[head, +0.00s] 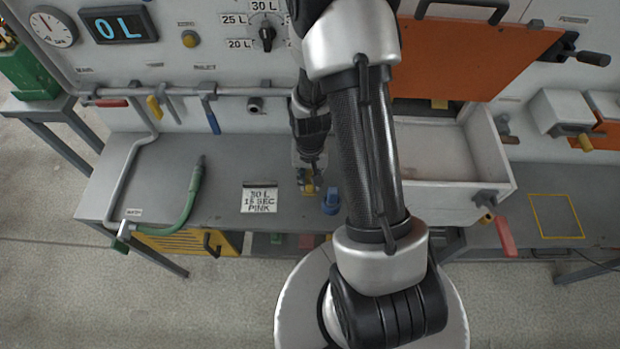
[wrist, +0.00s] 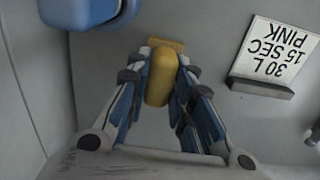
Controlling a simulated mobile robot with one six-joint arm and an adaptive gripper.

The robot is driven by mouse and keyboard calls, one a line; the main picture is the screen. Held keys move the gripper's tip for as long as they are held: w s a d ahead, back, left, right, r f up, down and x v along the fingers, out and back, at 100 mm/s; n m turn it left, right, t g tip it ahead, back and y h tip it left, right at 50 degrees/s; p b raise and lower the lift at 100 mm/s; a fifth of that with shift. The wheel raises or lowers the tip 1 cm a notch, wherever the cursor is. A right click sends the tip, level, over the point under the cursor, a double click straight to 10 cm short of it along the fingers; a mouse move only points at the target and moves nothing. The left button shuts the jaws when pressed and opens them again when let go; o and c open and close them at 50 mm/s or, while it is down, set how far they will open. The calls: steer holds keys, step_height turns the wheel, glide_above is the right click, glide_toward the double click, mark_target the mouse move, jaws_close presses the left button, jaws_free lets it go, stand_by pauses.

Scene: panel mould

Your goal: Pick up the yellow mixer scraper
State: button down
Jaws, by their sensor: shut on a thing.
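The yellow mixer scraper (wrist: 161,80) is between the two fingers of my gripper (wrist: 160,85) in the wrist view. Its rounded yellow handle faces the camera, and a flat yellow edge shows just beyond it. My gripper is shut on it. In the head view my gripper (head: 309,176) points down over the grey bench, with the yellow scraper (head: 308,187) at its fingertips. Whether the scraper touches the bench top I cannot tell. Part of it is hidden by the fingers.
A blue object (head: 331,201) stands close right of my gripper; it also shows in the wrist view (wrist: 85,10). A card reading "30 L 15 SEC PINK" (head: 259,198) stands to the left. A green hose (head: 190,198) lies farther left. An open drawer (head: 440,166) is at right.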

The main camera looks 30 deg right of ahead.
step_height(320, 180, up, 20)
steer(key=p, duration=0.5)
steer(key=shift+f, duration=0.1)
steer(key=c, duration=2)
jaws_free()
steer(key=c, duration=2.8)
jaws_free()
steer(key=shift+a+f, duration=0.1)
